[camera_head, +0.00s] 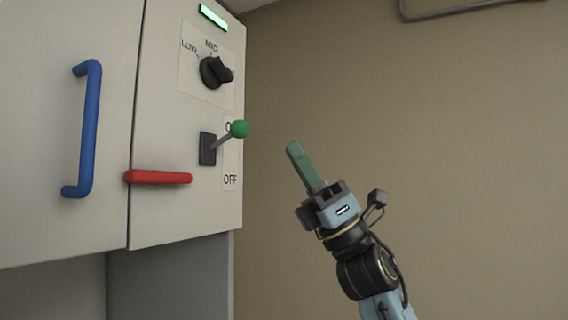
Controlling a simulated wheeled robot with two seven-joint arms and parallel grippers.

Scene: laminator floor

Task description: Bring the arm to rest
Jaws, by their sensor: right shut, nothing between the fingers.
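My right gripper (294,150) is shut and empty, with its green fingers together and pointing up and to the left. It is in front of the tan wall, to the right of the cabinet and apart from it. My right arm comes in from the lower right. My left gripper is not in view.
A pale cabinet (170,110) fills the left. It carries a blue handle (88,130), a red handle (160,177), a black dial (214,72), a green-knobbed lever (239,129) and a lit green strip (214,17). The space right of my arm is clear before the wall (450,130).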

